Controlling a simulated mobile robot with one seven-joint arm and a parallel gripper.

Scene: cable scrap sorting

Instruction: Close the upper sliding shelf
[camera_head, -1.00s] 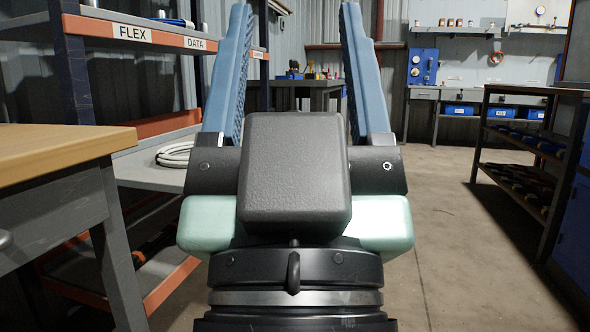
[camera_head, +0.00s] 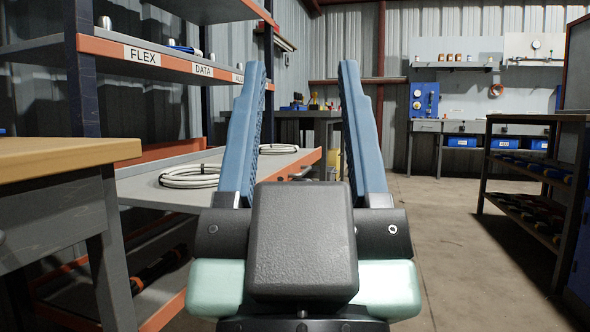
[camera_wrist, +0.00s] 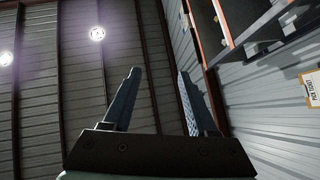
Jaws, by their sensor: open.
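A grey sliding shelf (camera_head: 245,168) with an orange front edge stands pulled out of the rack at left in the head view. A pale cable coil (camera_head: 190,177) lies on it, with another coil (camera_head: 279,149) farther back. A lower grey shelf (camera_head: 160,300) shows partly beneath it. My gripper (camera_head: 302,64) is open and empty, its two blue fingers pointing away from me. It appears to the right of the shelf and hides part of it. In the wrist view my gripper (camera_wrist: 160,73) shows open against the wall and ceiling; no contact with the shelf is visible.
A fixed rack shelf labelled FLEX and DATA (camera_head: 170,52) is above the sliding shelf. A wood-topped workbench (camera_head: 65,160) stands close at left. A dark shelving cart (camera_head: 525,175) is at right. Open concrete floor (camera_head: 440,235) lies between.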

